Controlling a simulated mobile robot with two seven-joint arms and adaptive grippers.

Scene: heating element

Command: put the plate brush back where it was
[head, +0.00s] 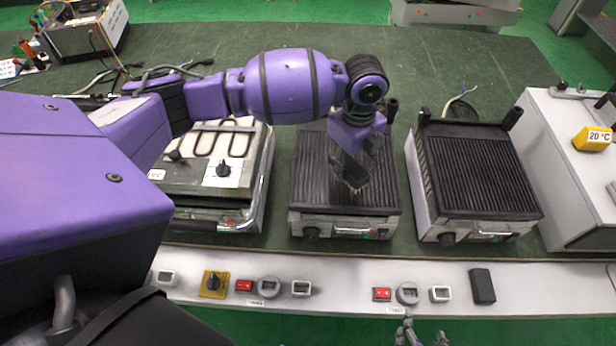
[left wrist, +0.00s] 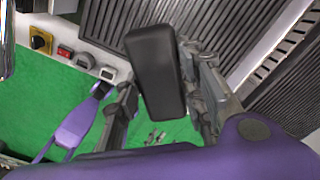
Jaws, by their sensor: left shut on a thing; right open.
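The plate brush (left wrist: 155,72), seen as a dark block between the fingers in the left wrist view, is held by my left gripper (head: 352,174). In the head view this gripper is over the middle ribbed grill (head: 310,180), pointing down. The brush is mostly hidden there, and I cannot tell whether it touches the ribs. My right gripper (head: 408,334) is open and empty at the bottom edge, in front of the white rail (head: 340,290). It also shows small in the left wrist view (left wrist: 155,138).
A second ribbed grill (head: 475,175) stands to the right, and an opened heater unit (head: 210,165) to the left. A dark block (head: 482,286) sits on the rail's right part, near switches. A white cabinet with a yellow display (head: 594,138) stands far right.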

